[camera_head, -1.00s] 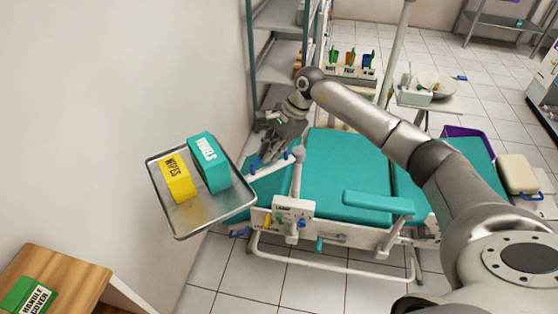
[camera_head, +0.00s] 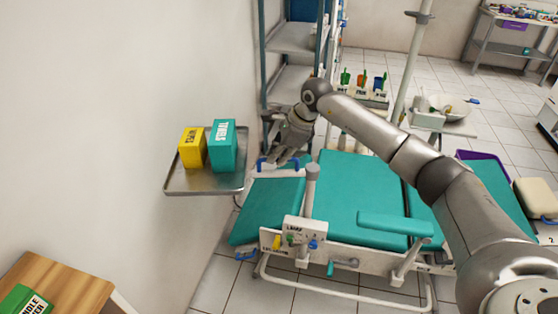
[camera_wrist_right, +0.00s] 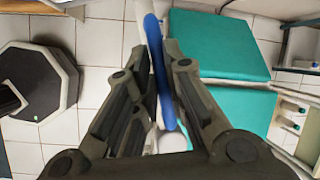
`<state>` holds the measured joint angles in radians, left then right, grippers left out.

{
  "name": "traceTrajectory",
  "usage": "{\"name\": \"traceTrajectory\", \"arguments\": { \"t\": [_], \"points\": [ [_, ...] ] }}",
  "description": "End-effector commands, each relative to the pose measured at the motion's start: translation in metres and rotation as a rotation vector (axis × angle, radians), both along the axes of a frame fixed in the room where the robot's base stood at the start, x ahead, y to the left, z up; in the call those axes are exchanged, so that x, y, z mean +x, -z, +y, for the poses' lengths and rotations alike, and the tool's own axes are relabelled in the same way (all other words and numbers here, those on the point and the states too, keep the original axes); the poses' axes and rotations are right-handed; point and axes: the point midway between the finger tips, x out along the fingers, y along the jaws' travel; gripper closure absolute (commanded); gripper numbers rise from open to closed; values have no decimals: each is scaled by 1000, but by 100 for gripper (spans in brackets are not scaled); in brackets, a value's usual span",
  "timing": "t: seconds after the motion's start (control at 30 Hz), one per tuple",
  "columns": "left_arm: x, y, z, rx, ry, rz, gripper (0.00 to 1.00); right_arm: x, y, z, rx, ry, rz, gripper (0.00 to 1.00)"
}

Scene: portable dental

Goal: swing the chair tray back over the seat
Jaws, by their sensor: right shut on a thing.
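The metal chair tray (camera_head: 205,186) is out to the left of the teal chair seat (camera_head: 355,190), near the wall. It carries a yellow box (camera_head: 192,148) and a teal box (camera_head: 223,146). A pale arm (camera_head: 282,173) links the tray side to a post (camera_head: 311,190) at the chair's near edge. My right gripper (camera_head: 282,157) is at a blue handle on this arm, partly hiding it. In the right wrist view the blue handle (camera_wrist_right: 157,62) lies between the fingers, which are shut on it. My left gripper is not in view.
A control panel (camera_head: 298,236) with knobs is on the chair's near side. A metal shelf (camera_head: 290,80) stands behind the gripper. A wooden table (camera_head: 65,285) is at lower left. A teal armrest (camera_head: 395,223) is at the seat's near side.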

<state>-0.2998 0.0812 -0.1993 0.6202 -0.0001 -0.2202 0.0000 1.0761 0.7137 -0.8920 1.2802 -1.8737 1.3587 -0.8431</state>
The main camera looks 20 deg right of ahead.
Motion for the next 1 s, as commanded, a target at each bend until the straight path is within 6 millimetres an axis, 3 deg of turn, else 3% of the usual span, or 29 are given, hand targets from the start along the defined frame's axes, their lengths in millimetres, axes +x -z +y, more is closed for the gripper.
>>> {"name": "traceTrajectory", "arguments": {
  "t": [1.0],
  "points": [
    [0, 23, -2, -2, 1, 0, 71, 44, -1, -28, 1, 510, -7, 100]
  ]
}}
